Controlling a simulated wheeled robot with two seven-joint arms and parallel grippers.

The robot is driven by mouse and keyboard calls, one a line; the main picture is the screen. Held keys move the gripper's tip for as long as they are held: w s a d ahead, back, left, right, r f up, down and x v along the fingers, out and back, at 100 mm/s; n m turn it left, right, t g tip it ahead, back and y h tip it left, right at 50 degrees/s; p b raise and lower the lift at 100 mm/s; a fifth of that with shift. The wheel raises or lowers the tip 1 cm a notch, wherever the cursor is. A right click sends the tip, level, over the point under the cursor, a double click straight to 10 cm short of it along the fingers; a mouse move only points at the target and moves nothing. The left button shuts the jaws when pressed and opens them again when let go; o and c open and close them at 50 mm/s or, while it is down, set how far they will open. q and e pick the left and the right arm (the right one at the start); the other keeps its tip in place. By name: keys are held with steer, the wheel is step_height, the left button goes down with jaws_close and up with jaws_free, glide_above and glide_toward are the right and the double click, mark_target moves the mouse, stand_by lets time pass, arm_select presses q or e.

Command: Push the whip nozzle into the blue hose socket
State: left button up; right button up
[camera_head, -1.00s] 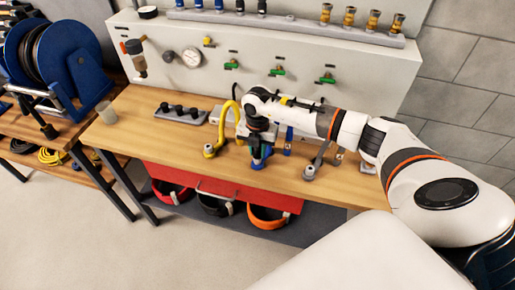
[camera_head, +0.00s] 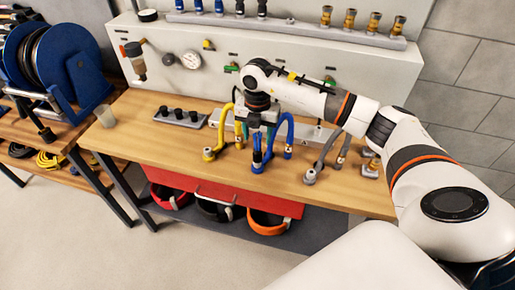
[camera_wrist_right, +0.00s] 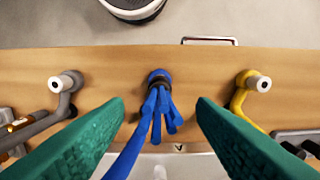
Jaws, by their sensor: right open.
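The blue hose (camera_head: 287,122) arches down to its socket (camera_head: 257,167) on the bench's front part. The whip nozzle (camera_head: 257,147), a bundle of blue strands, stands upright at that socket. In the right wrist view its strands (camera_wrist_right: 158,112) splay towards the camera, above a dark blue ring (camera_wrist_right: 158,77). How deep it sits in the socket cannot be told. My right gripper (camera_head: 259,132) is above the nozzle. Its green fingers (camera_wrist_right: 160,110) are wide apart, on either side of the strands and not touching them. My left gripper is not in view.
A yellow hose socket (camera_head: 209,154) and a grey one (camera_head: 310,176) flank the blue one. The panel (camera_head: 170,40) with valves and a gauge closes the back.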

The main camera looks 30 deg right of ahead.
steer(key=shift+r, duration=1.9)
